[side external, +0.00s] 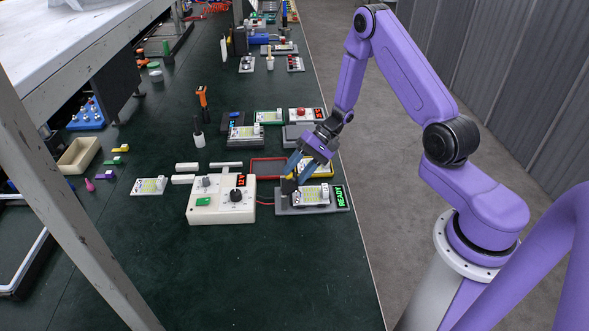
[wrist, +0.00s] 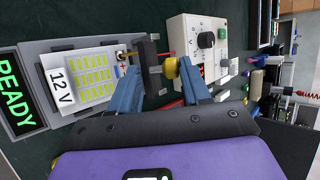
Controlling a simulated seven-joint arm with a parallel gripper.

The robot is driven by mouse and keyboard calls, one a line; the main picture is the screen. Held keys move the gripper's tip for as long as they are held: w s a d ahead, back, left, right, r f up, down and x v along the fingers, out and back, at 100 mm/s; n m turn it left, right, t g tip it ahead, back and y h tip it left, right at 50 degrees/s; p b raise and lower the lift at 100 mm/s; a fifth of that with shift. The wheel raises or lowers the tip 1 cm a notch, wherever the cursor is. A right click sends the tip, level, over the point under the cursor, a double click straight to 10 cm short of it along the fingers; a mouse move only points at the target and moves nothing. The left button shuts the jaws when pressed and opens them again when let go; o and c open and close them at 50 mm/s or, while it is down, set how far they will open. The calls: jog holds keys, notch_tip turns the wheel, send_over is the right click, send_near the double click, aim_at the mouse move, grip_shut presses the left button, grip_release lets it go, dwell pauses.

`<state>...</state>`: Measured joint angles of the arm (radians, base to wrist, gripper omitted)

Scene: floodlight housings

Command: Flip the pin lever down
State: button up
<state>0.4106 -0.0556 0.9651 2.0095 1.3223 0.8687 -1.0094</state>
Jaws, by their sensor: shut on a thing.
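The pin lever (wrist: 148,58) is a dark block with a yellow knob (wrist: 171,68) and a small brass pin (wrist: 122,55). It stands at the end of a grey fixture (side external: 283,209). My gripper (wrist: 158,82) is shut on it, with one blue finger either side; the side view shows my gripper (side external: 290,182) low over the fixture's left end. A white panel with yellow cells marked 12 V (wrist: 80,78) lies in the fixture, its red plus mark near the brass pin. I cannot tell whether the pin touches the panel. The display (side external: 340,196) reads READY in green.
A white power supply (side external: 220,208) with knobs stands just left of the fixture, joined by a red wire. A loose panel (side external: 149,186) lies further left. More fixtures and a red-edged tray (side external: 268,167) stand behind. The front of the dark bench (side external: 250,285) is clear.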

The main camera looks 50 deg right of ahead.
jog(key=shift+s+d+f+n+t+y, duration=0.45)
jog(key=shift+f+t+y, duration=0.3)
jog(key=shift+y, duration=0.35)
jog(key=shift+s+d+f+n+t+y, duration=0.3)
jog(key=shift+f+t+y, duration=0.2)
jog(key=shift+y, duration=0.3)
jog(key=shift+a, duration=0.1)
jog(key=o, duration=0.9)
jog(key=shift+o, duration=0.2)
jog(key=shift+r, duration=0.1)
jog(key=v, duration=1.7)
jog(key=shift+s+d, duration=0.2)
jog(key=shift+d, duration=0.05)
jog(key=shift+a, duration=0.1)
